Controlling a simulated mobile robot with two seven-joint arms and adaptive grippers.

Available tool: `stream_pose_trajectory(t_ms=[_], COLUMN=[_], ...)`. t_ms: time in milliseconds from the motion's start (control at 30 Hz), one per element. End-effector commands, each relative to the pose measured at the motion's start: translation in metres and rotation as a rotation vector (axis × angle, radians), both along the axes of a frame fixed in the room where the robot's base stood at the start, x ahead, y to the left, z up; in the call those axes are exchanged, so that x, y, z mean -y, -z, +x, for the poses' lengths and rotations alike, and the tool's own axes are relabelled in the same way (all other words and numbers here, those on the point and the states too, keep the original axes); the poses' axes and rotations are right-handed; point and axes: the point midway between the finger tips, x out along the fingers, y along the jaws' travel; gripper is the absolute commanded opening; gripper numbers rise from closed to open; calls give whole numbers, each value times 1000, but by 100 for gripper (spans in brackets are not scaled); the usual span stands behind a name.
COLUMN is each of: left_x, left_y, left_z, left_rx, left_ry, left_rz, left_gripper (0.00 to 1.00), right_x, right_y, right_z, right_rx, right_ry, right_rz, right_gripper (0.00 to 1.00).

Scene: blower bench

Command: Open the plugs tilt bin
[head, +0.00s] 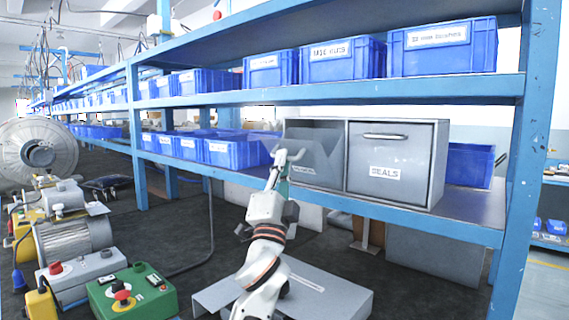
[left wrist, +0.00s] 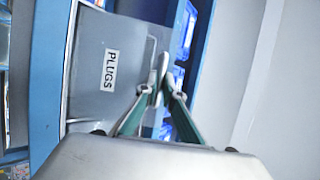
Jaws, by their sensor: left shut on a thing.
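The plugs tilt bin (head: 318,176) is the left one of two in a grey cabinet on the middle shelf. Its front looks tipped outward, with a dark opening above it. In the left wrist view its grey front (left wrist: 95,55) carries a PLUGS label. My left gripper (head: 288,156) is at the upper part of this front. In the left wrist view the fingers of my left gripper (left wrist: 160,77) are together at the panel's edge, shut on the bin's handle, which they mostly hide. My right gripper is not in view.
The SEALS bin (head: 386,160) beside it is shut. Blue bins (head: 228,152) stand to the left of the cabinet and another blue bin (head: 470,165) to its right. A blue shelf post (head: 518,190) stands at the right. A grey flat panel (head: 325,290) lies below my left arm.

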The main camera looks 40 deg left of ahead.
Motion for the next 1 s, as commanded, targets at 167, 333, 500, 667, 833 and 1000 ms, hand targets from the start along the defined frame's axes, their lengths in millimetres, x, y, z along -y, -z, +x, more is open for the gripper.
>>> stream_pose_trajectory(t_ms=[167, 333, 500, 667, 833, 1000], left_x=[0, 0, 0, 0, 4, 13], left_y=[3, 3, 2, 2, 10, 29], left_z=[2, 2, 1, 1, -7, -25], left_rx=[-6, -7, -5, -3, -4, -6], left_ry=[0, 1, 0, 1, 2, 2], left_rz=[-1, -1, -1, -1, -2, -3], left_gripper=[0, 20, 25, 25, 25, 25], right_x=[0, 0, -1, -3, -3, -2], right_y=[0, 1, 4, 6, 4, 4], right_z=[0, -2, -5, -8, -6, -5], right_rx=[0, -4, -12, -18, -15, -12], right_ry=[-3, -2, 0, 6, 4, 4], right_rz=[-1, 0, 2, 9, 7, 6], right_gripper=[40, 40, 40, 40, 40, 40])
